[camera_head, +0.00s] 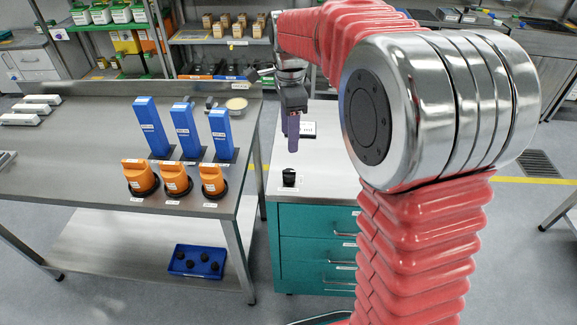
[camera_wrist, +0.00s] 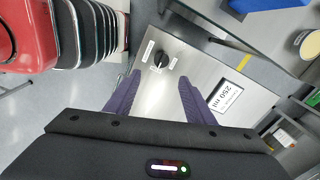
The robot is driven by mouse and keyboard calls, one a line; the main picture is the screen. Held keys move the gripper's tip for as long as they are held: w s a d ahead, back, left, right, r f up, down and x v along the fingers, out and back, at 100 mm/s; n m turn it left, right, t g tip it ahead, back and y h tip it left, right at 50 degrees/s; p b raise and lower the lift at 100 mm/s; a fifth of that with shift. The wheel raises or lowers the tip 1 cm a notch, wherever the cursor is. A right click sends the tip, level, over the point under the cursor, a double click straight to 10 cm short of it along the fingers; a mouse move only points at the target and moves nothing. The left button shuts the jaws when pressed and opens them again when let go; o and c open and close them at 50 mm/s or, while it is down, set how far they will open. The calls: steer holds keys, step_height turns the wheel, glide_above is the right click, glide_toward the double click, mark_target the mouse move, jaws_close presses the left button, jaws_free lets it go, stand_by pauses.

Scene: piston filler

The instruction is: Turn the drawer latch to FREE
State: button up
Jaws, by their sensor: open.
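The drawer latch is a small black knob (camera_head: 289,177) on the steel top of the teal drawer cabinet (camera_head: 310,245). In the wrist view, the knob (camera_wrist: 161,60) shows with small white labels around it, too small to read. The way its pointer faces is unclear. My gripper (camera_head: 292,146) is above the cabinet top, apart from the knob. In the wrist view, the two purple fingers of my gripper (camera_wrist: 159,78) are spread wide and empty, with the knob in line with the gap just beyond the tips.
A "250 ml" sign (camera_wrist: 228,95) is on the cabinet top right of the knob in the wrist view. A steel table (camera_head: 70,160) stands to the left, with blue blocks (camera_head: 184,130) and orange parts (camera_head: 175,180). A blue tray (camera_head: 196,262) with black pieces is on its lower shelf.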

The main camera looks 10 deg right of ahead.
mark_target(290, 173)
steer(key=shift+w+f, duration=0.2)
steer(key=shift+w, duration=0.1)
steer(key=shift+f, duration=0.1)
step_height(290, 173, down, 14)
steer(key=shift+r, duration=0.2)
stand_by(0.5)
steer(key=c, duration=1.1)
steer(key=shift+o, duration=0.2)
steer(key=shift+d, duration=0.2)
steer(key=shift+a, duration=0.15)
